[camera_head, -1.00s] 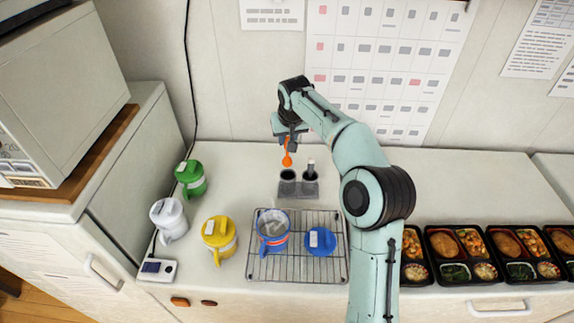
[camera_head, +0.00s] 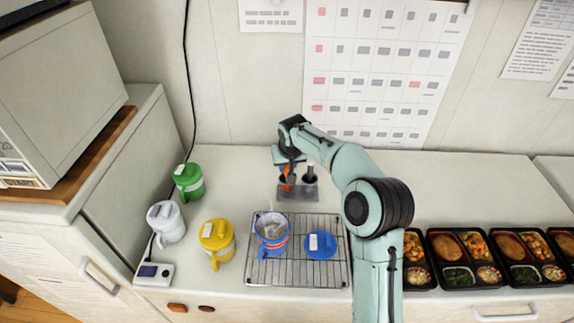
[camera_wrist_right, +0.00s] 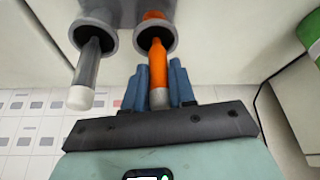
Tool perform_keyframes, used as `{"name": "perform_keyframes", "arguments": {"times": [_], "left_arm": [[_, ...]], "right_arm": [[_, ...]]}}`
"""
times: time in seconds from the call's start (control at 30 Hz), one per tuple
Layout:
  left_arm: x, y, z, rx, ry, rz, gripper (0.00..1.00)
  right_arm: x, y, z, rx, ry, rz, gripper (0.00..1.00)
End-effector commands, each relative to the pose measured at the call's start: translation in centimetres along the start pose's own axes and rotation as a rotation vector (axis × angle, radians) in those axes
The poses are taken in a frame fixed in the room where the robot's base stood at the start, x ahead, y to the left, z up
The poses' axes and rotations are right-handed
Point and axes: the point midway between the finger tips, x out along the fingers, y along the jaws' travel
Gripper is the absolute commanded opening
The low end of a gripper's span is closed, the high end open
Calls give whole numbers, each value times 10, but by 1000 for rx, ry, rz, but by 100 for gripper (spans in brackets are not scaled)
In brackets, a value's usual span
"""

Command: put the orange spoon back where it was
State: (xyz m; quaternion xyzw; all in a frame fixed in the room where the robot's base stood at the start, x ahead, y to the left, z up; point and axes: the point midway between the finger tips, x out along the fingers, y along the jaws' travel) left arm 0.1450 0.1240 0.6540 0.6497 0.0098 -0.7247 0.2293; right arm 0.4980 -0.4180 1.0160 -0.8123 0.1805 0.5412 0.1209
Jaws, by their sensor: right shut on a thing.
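The orange spoon (camera_head: 287,179) is upright in my right gripper (camera_head: 289,170). In the right wrist view the fingers (camera_wrist_right: 160,85) are shut around the grey end of the spoon's handle (camera_wrist_right: 157,62). The spoon's orange part goes into one cup of the grey two-cup holder (camera_head: 298,193); its tip is hidden inside. In the head view this is the left cup. A grey utensil with a pale end (camera_wrist_right: 84,75) stands in the other cup. My left gripper is not in view.
Several bento trays (camera_head: 428,237) line the right.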

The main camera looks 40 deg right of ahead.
Motion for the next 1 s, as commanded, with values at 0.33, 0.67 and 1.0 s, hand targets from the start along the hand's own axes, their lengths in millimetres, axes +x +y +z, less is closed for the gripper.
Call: {"name": "perform_keyframes", "arguments": {"times": [0.33,0.67,1.0], "left_arm": [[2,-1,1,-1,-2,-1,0],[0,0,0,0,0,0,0],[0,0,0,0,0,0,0]], "right_arm": [[3,0,2,0,-1,1,50],[-10,0,-1,0,3,0,50],[-82,0,-1,-1,4,0,50]]}}
